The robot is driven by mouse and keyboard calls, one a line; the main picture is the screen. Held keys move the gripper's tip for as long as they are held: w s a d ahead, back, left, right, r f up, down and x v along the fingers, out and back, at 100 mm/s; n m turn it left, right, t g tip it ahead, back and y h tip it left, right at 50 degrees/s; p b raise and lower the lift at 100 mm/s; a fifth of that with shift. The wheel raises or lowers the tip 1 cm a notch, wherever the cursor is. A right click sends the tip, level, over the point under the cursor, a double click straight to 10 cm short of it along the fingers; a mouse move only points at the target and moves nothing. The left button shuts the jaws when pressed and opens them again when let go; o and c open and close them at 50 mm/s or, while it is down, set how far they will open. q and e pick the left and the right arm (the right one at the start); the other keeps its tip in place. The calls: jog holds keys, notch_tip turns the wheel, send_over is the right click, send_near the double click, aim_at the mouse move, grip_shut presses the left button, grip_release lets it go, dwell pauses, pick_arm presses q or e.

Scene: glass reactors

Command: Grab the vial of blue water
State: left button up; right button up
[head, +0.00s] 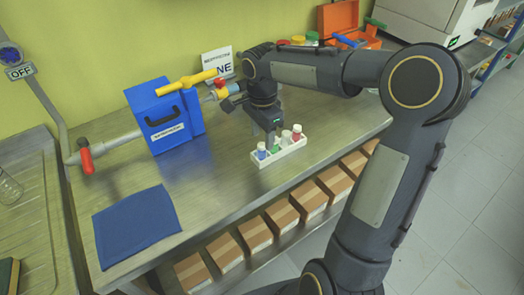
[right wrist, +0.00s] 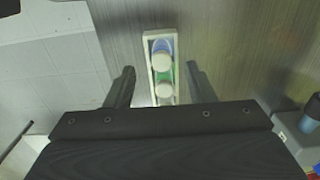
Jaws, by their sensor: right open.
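The vial of blue water (head: 261,151) stands upright at the left end of a white rack (head: 283,153) on the metal table. In the right wrist view the blue vial (right wrist: 162,47) shows at the far end of the rack (right wrist: 147,65), with a white cap. My right gripper (head: 269,138) is above and just behind the rack, pointing down. In the right wrist view my right gripper (right wrist: 160,75) is open, one finger on each side of the rack's line, with nothing held. My left gripper is not in view.
A white-capped vial (head: 286,138) and a red vial (head: 297,133) share the rack. A blue box (head: 164,120) with a yellow-handled valve pipe stands to the left. A blue cloth (head: 136,225) lies at the front left. Cardboard boxes (head: 254,235) sit on the shelf below the table.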

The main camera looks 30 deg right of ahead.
aim_at(262, 144)
notch_tip(262, 144, down, 4)
jog(key=shift+w+f, duration=0.1)
jog(key=shift+f, duration=0.15)
jog(key=shift+c, duration=0.2)
jog(key=c, duration=1)
